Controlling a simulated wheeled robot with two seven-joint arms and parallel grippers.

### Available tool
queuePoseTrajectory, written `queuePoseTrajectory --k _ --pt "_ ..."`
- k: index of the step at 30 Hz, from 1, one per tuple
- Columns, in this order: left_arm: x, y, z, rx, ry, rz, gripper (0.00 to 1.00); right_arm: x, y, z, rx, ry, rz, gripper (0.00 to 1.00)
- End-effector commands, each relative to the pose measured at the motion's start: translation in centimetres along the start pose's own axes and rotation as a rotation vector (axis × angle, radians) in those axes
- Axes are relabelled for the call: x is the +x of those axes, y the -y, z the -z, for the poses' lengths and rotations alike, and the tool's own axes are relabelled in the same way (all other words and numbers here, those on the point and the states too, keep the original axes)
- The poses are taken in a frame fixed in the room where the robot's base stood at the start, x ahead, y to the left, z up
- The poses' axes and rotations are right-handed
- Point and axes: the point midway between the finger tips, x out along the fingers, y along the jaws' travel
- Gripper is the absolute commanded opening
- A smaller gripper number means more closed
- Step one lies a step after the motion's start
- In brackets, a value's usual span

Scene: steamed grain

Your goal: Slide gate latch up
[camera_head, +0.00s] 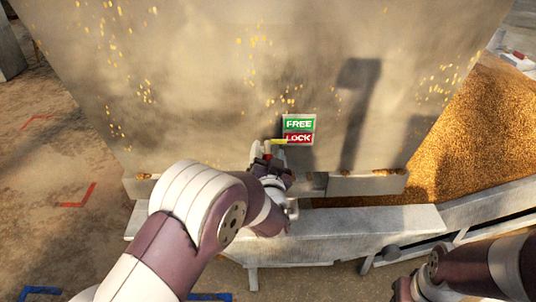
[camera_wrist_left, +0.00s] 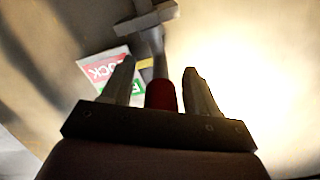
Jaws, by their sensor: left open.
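The gate latch shows in the left wrist view as a grey metal stem with a red grip (camera_wrist_left: 161,94) and a crosspiece beyond it. A yellow pointer (camera_head: 279,141) beside the latch is level with the red LOCK half of the sign (camera_head: 299,125); the green FREE half is above. My left gripper (camera_head: 266,157) is at the latch, low on the gate (camera_head: 220,90). In the left wrist view my left gripper (camera_wrist_left: 159,65) is open, with the red grip between its fingers; I cannot tell whether they touch it. My right gripper is out of view.
A metal ledge (camera_head: 340,222) runs below the gate. A heap of golden grain (camera_head: 480,130) lies to the right, behind a metal side wall (camera_head: 490,206). Bare floor (camera_head: 50,160) with red and blue corner marks is to the left.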

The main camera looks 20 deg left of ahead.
Motion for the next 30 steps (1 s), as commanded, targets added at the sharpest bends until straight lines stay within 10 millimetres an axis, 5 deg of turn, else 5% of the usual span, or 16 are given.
queuePoseTrajectory --k 5,11,30 --pt "0.0 0.0 0.0 0.0 0.0 0.0 0.59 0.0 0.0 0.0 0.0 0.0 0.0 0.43" --pt "0.0 0.0 0.0 0.0 0.001 0.0 0.0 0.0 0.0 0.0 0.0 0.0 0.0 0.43" --pt "0.0 0.5 1.0 -0.002 -0.002 0.001 0.0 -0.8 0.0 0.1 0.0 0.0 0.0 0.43"
